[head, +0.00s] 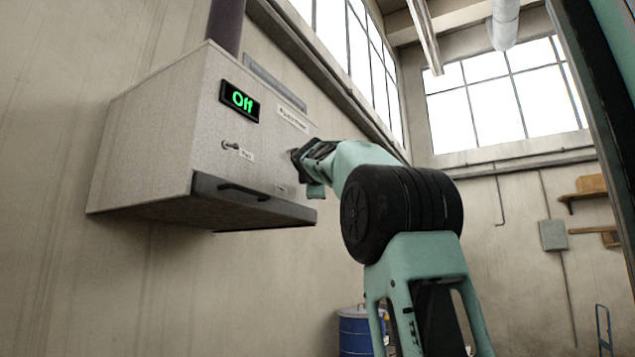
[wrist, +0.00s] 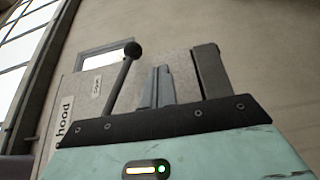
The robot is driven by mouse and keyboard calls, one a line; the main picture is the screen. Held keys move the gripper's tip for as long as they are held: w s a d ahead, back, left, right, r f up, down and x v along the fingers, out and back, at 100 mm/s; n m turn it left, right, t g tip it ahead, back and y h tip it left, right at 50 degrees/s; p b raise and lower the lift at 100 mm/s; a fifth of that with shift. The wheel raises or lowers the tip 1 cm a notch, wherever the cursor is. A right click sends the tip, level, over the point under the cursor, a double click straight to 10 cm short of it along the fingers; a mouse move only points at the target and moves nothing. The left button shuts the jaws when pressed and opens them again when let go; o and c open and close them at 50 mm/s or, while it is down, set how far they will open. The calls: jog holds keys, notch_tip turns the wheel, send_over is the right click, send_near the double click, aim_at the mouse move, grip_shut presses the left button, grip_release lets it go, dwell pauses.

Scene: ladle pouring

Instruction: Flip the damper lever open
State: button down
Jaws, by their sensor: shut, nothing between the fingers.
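The damper lever (wrist: 132,50), a thin dark rod with a round black knob, shows in the wrist view. It leans slightly right, and its lower end is hidden behind my gripper's dark edge. My gripper (wrist: 158,86) shows its grey fingers shut together, just right of the rod, with a visible gap in the picture; contact cannot be judged. In the head view my gripper (head: 316,152) is at the right part of the front of the grey hood (head: 150,130). The lever cannot be made out there, probably behind the gripper.
A blue drum (head: 357,332) stands below on the floor.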

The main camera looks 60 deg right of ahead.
jog(key=b+v, duration=0.3)
jog(key=v, duration=0.6)
jog(key=shift+b, duration=0.4)
jog(key=shift+s+a+f, duration=0.1)
